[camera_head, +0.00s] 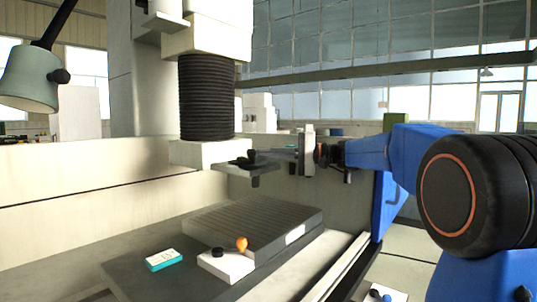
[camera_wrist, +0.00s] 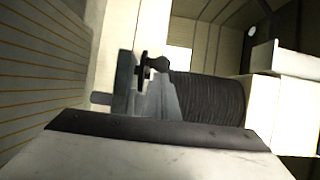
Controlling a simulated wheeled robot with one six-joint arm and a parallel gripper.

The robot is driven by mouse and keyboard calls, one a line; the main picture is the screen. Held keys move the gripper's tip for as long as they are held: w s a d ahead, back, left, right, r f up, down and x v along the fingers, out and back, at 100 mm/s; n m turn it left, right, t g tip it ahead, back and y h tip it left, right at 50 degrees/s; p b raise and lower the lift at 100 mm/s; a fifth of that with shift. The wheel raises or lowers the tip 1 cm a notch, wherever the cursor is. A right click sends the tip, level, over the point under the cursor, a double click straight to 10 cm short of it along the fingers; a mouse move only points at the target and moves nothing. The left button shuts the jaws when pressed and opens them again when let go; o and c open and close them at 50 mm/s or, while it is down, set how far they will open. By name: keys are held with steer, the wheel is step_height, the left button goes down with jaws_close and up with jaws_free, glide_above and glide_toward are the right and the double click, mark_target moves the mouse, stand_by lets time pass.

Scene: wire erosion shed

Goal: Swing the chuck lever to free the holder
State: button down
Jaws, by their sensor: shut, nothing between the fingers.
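The dark chuck (camera_head: 243,164) sits under the white machine head, below the black bellows. A small black-knobbed part, likely the chuck lever (camera_head: 252,155), shows on it. In the wrist view the picture is turned, and the lever's dark knob (camera_wrist: 156,64) stands near the grey chuck parts (camera_wrist: 165,98). A holder cannot be told apart from the chuck. My gripper (camera_head: 277,152) is to the right of the chuck and points left at about its height. It is shut and empty. I cannot tell whether its tips touch the lever. My gripper's body hides the lower wrist view.
Black bellows (camera_head: 207,97) rise above the chuck. Below lies a ribbed dark block (camera_head: 250,222), with a white box (camera_head: 226,266) bearing an orange knob and a teal-and-white box (camera_head: 164,260) nearby. A pale tank wall (camera_head: 60,180) stands behind. A lamp (camera_head: 30,78) hangs upper left.

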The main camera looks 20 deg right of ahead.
mark_target(251, 154)
steer(key=shift+s+a+m+t+h, duration=0.25)
steer(key=shift+s+m+t+h, duration=0.2)
steer(key=shift+t, duration=0.25)
steer(key=shift+s+a+m+t+h, duration=0.35)
steer(key=shift+a+m+t+h, duration=0.1)
steer(key=shift+m+t+h, duration=0.15)
steer(key=shift+s+a+m+t+h, duration=0.35)
steer(key=shift+a+m+t+h, duration=0.15)
steer(key=shift+t, duration=0.2)
steer(key=shift+s+a+m+t+h, duration=0.25)
steer(key=shift+a+m+t+h, duration=0.2)
steer(key=shift+m+t+h, duration=0.25)
steer(key=shift+s+a+m+t+h, duration=0.2)
steer(key=shift+a+m+t+h, duration=0.25)
steer(key=shift+m+h, duration=0.3)
steer(key=a, duration=0.8)
steer(key=shift+w, duration=0.25)
